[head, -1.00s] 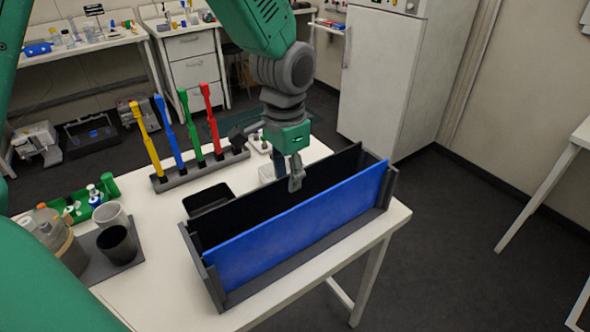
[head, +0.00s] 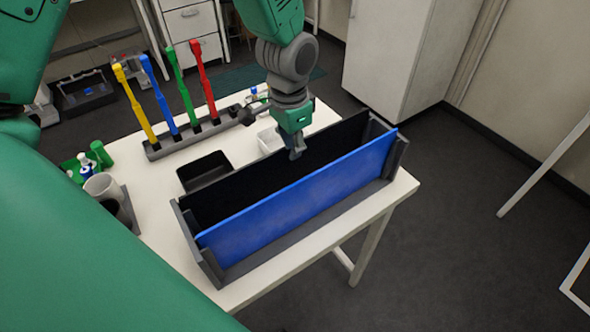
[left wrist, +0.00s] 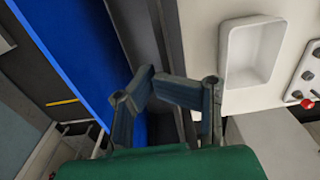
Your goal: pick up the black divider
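The black divider (head: 240,185) stands upright on its long edge in a grey rack (head: 212,268), behind a blue divider (head: 300,195). My left gripper (head: 297,152) is at the top edge of the black divider, right of its middle. One finger shows on the near side, overlapping the divider's top; the far finger is mostly hidden. In the left wrist view the fingertips (left wrist: 152,80) come close together at the dark panel, beside the blue divider (left wrist: 70,50), and appear shut on the black divider. My right gripper is not in view.
Behind the rack are a black tray (head: 205,170) and a white tray (head: 268,140). A holder (head: 190,141) with several coloured tools stands farther back. Cups (head: 103,187) are at the left. The white table (head: 165,205) has bare room left of the rack.

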